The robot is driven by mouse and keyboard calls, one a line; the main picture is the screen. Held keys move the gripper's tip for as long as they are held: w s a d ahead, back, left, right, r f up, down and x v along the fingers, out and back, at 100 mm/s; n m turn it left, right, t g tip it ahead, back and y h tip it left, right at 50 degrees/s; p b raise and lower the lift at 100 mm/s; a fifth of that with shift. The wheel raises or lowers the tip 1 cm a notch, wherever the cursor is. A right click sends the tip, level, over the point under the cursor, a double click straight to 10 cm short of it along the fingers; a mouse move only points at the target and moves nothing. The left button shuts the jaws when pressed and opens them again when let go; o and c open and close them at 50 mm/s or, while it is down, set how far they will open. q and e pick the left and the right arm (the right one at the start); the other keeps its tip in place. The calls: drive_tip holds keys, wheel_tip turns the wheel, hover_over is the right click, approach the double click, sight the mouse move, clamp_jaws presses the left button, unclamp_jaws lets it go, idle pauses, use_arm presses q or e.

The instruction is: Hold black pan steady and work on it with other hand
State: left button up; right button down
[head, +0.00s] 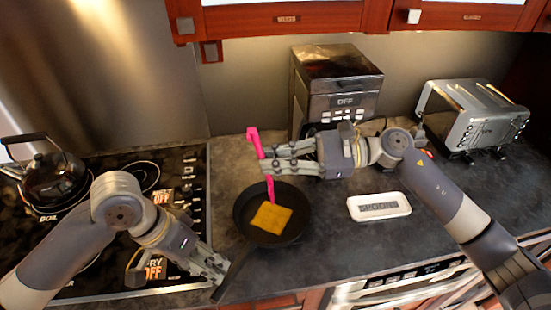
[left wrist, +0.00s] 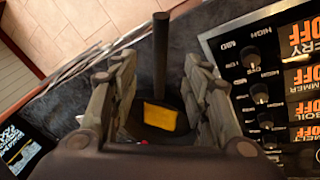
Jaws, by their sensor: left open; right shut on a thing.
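The black pan (head: 294,226) sits on the dark counter, its handle (head: 232,278) pointing toward the front left. A yellow-orange square slice (head: 271,217) lies in it. My left gripper (head: 222,267) is open by the handle. In the left wrist view the handle (left wrist: 160,50) shows between the spread fingers (left wrist: 157,65), with the slice (left wrist: 160,115) behind it; I cannot tell whether they touch it. My right gripper (head: 268,158) is shut on a pink utensil (head: 254,143), held above the pan's far side. The utensil's lower end reaches down toward the slice; contact is unclear.
A black stovetop (head: 110,262) with a kettle (head: 52,178) is on the left. A white "SPOONS" holder (head: 379,206) lies right of the pan. A coffee machine (head: 335,85) and a toaster (head: 472,115) stand behind. The counter between pan and holder is clear.

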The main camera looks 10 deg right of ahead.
sight(226, 278)
use_arm(q)
drive_tip(key=shift+x, duration=4.4)
clamp_jaws()
drive_tip(key=shift+r, duration=0.1)
